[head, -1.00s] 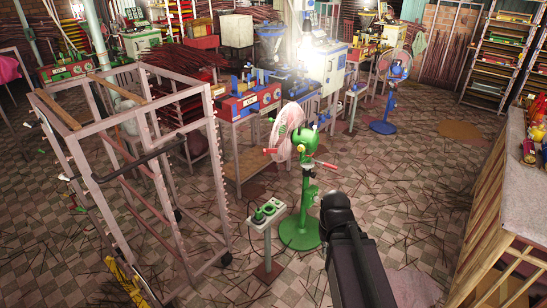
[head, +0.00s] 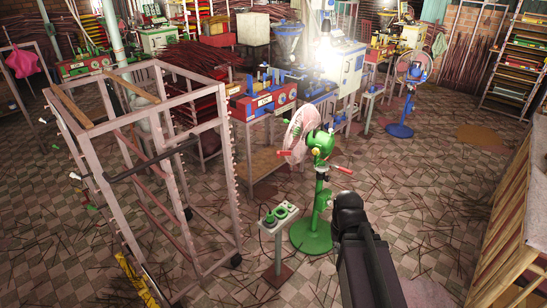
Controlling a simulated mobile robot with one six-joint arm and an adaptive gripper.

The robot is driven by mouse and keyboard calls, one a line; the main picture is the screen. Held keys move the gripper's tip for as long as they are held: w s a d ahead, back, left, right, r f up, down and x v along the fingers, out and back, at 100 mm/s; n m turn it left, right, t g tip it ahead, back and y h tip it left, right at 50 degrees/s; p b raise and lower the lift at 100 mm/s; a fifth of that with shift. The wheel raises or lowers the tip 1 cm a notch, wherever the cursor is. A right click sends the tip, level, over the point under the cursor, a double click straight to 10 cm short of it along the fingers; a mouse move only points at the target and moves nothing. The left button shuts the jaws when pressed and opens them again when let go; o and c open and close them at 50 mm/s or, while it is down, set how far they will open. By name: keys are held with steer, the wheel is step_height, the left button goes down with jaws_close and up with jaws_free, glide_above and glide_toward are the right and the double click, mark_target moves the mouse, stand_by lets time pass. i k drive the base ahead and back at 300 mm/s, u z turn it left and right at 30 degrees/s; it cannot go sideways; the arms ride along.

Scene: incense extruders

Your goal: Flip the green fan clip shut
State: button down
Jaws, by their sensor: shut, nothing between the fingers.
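The green fan (head: 320,143) stands upright on a round green base (head: 311,236), just right of the middle in the head view. Its pale round guard (head: 299,134) faces away to the left. A red-ended piece (head: 285,153) sticks out at its left and another red-ended piece (head: 341,169) at its right. Which small part is the clip, and whether it is open or shut, is too small to tell. My dark arm rises from the bottom, right of and in front of the fan. My gripper's fingers do not show.
A low stand with a green-topped switch box (head: 279,214) is just left of the fan base. A tall metal rack (head: 110,127) fills the left. A red machine (head: 264,100) on a table is behind. A wooden-sided counter (head: 510,220) is at right. Floor between fan and counter is mostly clear.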

mark_target(279, 153)
steer(key=i, duration=0.85)
steer(key=z, duration=0.05)
